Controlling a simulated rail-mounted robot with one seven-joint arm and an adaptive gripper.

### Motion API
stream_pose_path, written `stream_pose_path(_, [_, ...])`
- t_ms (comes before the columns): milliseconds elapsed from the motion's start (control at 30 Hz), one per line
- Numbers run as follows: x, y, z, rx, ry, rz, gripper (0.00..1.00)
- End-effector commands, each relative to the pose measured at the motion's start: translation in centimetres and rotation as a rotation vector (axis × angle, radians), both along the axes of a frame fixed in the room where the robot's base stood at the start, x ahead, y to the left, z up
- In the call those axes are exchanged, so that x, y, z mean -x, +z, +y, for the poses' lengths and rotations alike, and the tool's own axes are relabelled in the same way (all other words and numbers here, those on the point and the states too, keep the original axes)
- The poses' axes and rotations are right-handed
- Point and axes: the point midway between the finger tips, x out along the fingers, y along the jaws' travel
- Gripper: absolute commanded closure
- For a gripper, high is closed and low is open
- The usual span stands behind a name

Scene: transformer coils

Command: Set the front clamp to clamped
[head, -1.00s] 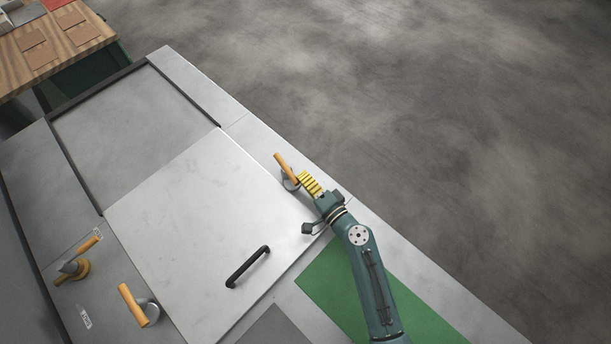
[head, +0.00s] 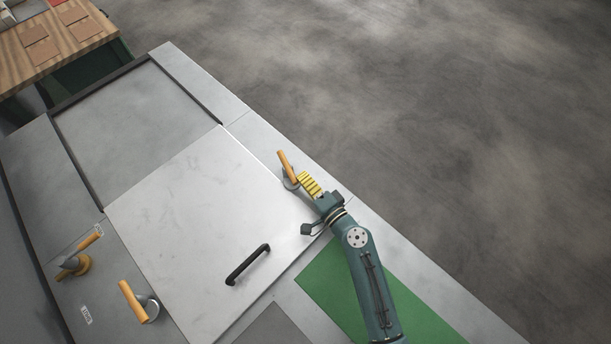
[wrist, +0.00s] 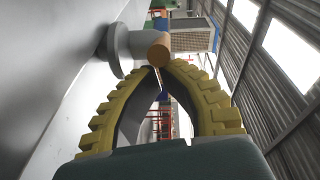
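The clamp near the edge of the grey bench has an orange handle (head: 287,166) on a grey round base (head: 289,182). The handle slants, its far end up and left in the head view. The handle's round end (wrist: 158,49) and the grey base (wrist: 118,50) also show in the wrist view. My gripper (head: 303,178) has yellow ribbed fingers right beside the handle's near end. In the wrist view the fingertips (wrist: 163,66) come together just short of the handle's end, with nothing between them. Whether they touch the handle is unclear.
A pale panel (head: 190,230) with a black handle (head: 247,264) lies left of the clamp. A green mat (head: 335,280) lies beside my arm. Open floor is beyond the bench.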

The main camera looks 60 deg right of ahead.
Motion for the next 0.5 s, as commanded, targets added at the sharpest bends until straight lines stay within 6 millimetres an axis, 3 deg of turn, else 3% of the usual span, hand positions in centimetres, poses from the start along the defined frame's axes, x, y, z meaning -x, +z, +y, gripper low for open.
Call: stream_pose_path(500, [-0.6, -0.1, 1.3, -0.002, 0.013, 0.001, 1.00])
